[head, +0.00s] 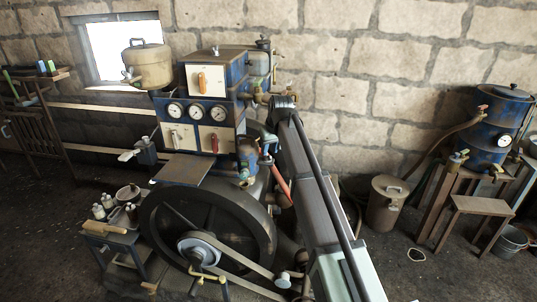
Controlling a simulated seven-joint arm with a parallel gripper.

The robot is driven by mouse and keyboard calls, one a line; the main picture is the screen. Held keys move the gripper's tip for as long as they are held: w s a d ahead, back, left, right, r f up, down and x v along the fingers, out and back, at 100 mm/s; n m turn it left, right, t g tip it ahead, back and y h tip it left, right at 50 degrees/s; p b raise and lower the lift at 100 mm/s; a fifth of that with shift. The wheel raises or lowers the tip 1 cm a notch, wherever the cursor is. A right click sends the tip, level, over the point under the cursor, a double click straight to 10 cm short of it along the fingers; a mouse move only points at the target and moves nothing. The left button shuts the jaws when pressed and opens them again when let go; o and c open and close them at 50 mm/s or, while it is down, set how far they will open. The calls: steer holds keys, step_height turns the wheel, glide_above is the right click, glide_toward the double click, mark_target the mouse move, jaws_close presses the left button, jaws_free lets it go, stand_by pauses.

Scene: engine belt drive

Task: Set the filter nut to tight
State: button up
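The engine stands in the middle of the head view, with a large dark flywheel (210,222) and a belt (245,282) running low to the right. A blue housing above carries white panels and several round gauges (198,113). I cannot pick out the filter nut with certainty. A small blue fitting with brass below (244,172) sits right of the panels, partly crowded by other parts. My grey arm rises from the bottom and covers the engine's right side. My gripper cannot be made out; it seems hidden behind the arm or the engine.
A beige tank (147,65) hangs at the upper left. A small bench with bottles (104,204) stands left of the flywheel. A lidded can (386,203), a blue drum (498,125), a wooden stool (478,207) and a bucket (510,240) stand right. Floor at lower right is mostly clear.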

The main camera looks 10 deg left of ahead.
mark_target(268, 157)
steer(key=shift+x, duration=1.75)
jaws_close()
